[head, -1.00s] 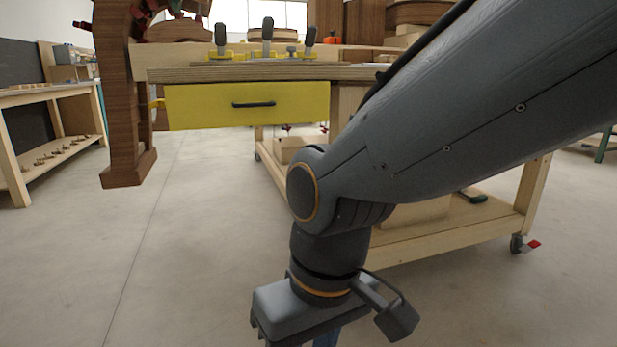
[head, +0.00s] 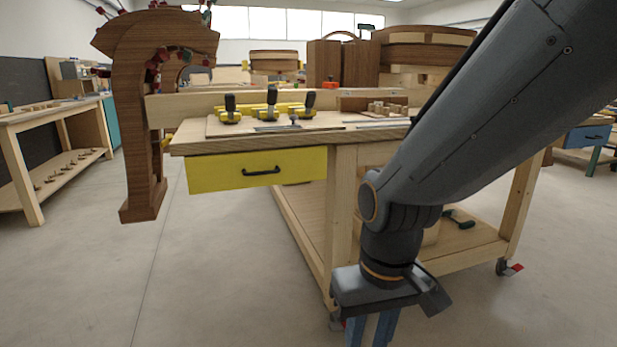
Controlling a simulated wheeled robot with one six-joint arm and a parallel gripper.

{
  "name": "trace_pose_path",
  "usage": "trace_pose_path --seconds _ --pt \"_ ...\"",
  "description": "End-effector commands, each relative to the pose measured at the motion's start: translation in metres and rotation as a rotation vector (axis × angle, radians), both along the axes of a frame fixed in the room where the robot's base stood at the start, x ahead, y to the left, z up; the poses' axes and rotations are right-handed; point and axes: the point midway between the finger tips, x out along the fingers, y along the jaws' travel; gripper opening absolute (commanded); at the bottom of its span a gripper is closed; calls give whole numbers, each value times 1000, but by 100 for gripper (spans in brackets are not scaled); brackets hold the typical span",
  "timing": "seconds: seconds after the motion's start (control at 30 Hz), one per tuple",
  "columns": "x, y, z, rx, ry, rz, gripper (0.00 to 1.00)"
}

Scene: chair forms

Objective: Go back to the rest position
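My gripper (head: 371,331) hangs below my arm at the bottom of the head view, right of centre. It points down over the floor, in front of the workbench leg. Its two blue fingers show with a gap between them, and nothing shows in the gap. The fingertips are cut off by the lower edge of the picture.
A wooden workbench (head: 270,139) with a yellow drawer (head: 258,170) stands ahead, close behind my gripper. Toggle clamps (head: 271,102) sit on it. A tall curved wooden piece (head: 140,130) stands at its left. A side bench (head: 45,117) is at far left. Floor (head: 200,270) between is clear.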

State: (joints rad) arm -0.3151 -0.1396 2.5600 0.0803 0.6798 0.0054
Motion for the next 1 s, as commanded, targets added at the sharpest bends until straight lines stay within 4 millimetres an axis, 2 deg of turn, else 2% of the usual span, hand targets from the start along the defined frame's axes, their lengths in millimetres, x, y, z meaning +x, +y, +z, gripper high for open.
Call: trace_pose_path --seconds 0.03,0.6,0.8,1.0 --pt "-3 -8 18 -5 4 -23 28" --pt "-19 -87 115 -47 29 -219 28" --pt "-24 -101 128 -53 32 -251 28" --pt "-24 -103 128 -54 33 -256 28"
